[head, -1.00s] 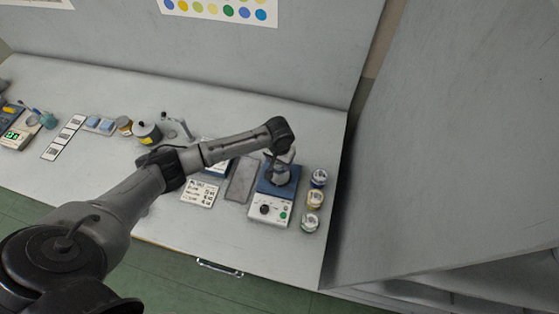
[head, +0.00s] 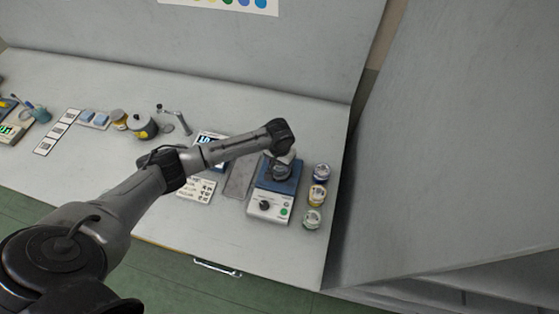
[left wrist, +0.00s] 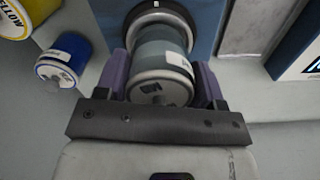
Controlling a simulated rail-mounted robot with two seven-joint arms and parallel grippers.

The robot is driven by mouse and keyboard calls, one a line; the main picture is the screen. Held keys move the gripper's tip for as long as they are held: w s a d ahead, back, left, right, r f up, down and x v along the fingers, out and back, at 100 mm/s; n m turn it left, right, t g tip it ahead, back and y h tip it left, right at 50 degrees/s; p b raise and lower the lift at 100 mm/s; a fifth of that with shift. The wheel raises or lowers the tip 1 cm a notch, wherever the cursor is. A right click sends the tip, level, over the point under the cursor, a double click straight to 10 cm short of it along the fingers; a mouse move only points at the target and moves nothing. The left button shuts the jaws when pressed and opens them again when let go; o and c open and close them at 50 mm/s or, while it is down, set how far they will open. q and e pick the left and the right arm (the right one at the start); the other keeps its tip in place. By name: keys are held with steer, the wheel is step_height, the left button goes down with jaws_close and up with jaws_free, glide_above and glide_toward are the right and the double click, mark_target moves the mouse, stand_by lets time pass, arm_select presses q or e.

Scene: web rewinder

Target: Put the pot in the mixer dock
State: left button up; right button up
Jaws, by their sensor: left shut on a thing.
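The pot (left wrist: 160,70), a grey-green cylinder with a pale lid and a small label, is between the purple fingers of my left gripper (left wrist: 160,88), which is shut on it. The mixer (head: 270,206) has a blue top and a white front panel with a black knob and a green button. In the left wrist view, the pot's far end is at the dark ring of the mixer dock (left wrist: 178,12). I cannot tell whether it is seated or just above. In the head view, my wrist partly hides the pot over the blue top. My right gripper is not in view.
Blue, yellow and green labelled jars (head: 318,195) stand close to the mixer's right. A grey mat (head: 239,181) and a scale with a lit display (head: 208,139) are to its left. A tall grey panel (head: 430,150) rises at the right.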

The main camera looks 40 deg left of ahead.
arm_select(q)
steer(key=shift+f, duration=0.35)
stand_by(0.5)
steer(key=o, duration=1.2)
steer(key=shift+o, duration=0.2)
step_height(320, 180, up, 4)
steer(key=p, duration=0.4)
steer(key=shift+f, duration=0.2)
step_height(320, 180, up, 7)
steer(key=p, duration=0.9)
steer(key=shift+r, duration=0.2)
